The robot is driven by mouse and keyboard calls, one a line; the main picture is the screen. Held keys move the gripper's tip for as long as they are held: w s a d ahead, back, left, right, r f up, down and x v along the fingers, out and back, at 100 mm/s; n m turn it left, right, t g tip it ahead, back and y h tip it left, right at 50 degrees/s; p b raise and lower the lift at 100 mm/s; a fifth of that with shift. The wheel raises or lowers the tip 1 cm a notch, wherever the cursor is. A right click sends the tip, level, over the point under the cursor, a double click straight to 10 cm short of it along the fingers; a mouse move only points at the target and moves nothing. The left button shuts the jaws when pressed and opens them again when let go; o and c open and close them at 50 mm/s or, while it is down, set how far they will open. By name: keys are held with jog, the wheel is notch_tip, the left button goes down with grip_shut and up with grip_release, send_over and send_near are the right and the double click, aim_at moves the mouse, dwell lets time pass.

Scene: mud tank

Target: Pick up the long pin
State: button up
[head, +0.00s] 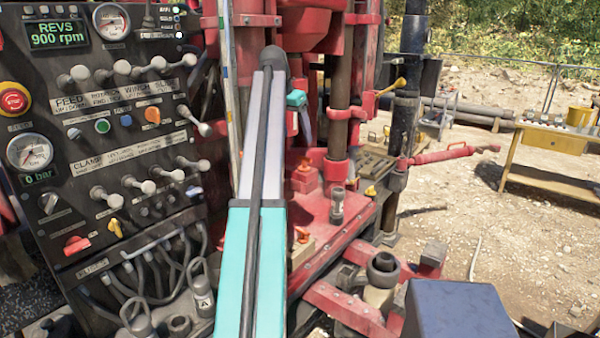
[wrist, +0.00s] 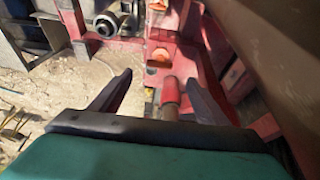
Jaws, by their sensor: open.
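My gripper (head: 304,122) hangs beside the drill mast in the head view, its fingers pointing down above the red deck. In the wrist view its two dark fingers (wrist: 159,77) are apart, with nothing visibly held. An orange-handled pin (head: 303,166) stands on a red block below my gripper. A second orange handle (head: 302,235) shows nearer, partly hidden by my arm. In the wrist view one orange handle (wrist: 158,57) lies beyond the fingertips and another orange piece (wrist: 158,5) is at the top edge. I cannot tell which is the long pin; the shafts are hidden.
A red cylinder (wrist: 170,92) shows between the fingers. A brown pole (head: 340,100) stands close right of my gripper. A control panel (head: 110,130) with levers fills the left. A red deck (head: 325,218) lies below; a yellow bench (head: 545,155) stands far right on open ground.

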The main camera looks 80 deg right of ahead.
aim_at(304, 157)
jog(key=shift+s, duration=0.15)
jog(key=shift+p+x, duration=1.05)
jog(key=shift+x, duration=2.35)
jog(key=shift+d, duration=0.1)
jog(key=shift+d+p+x, duration=0.2)
jog(key=shift+p+x, duration=1.05)
jog(key=shift+x, duration=1.35)
jog(key=shift+r, duration=0.1)
jog(key=shift+c, duration=0.2)
jog(key=c, duration=1.2)
